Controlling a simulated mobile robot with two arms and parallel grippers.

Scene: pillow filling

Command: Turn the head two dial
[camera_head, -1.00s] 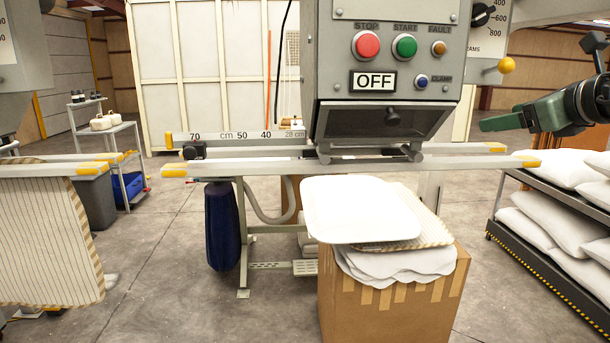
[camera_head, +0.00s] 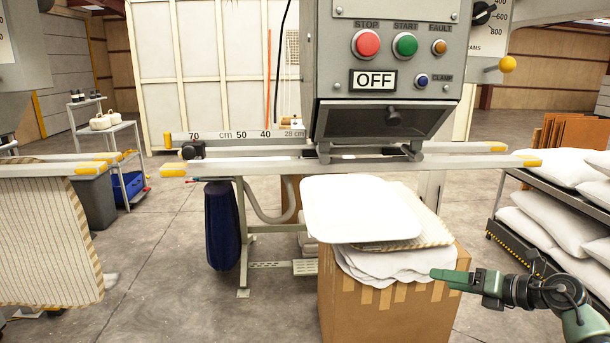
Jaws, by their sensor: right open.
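A black dial knob (camera_head: 484,13) shows at the top right, on a panel marked 400, 600, 800 and GRAMS. No label there shows which head it belongs to. My right gripper (camera_head: 447,278) is green and comes in from the lower right. It is open and empty, far below the dial and touching neither it nor the panel. It appears in front of the right side of a cardboard box (camera_head: 390,315). My left gripper is out of view.
A grey control box (camera_head: 345,45) has red, green and amber buttons and an OFF display. Rails (camera_head: 240,168) run below it. White and striped covers lie on the cardboard box. A rack (camera_head: 530,200) of white pillows (camera_head: 583,180) stands at the right.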

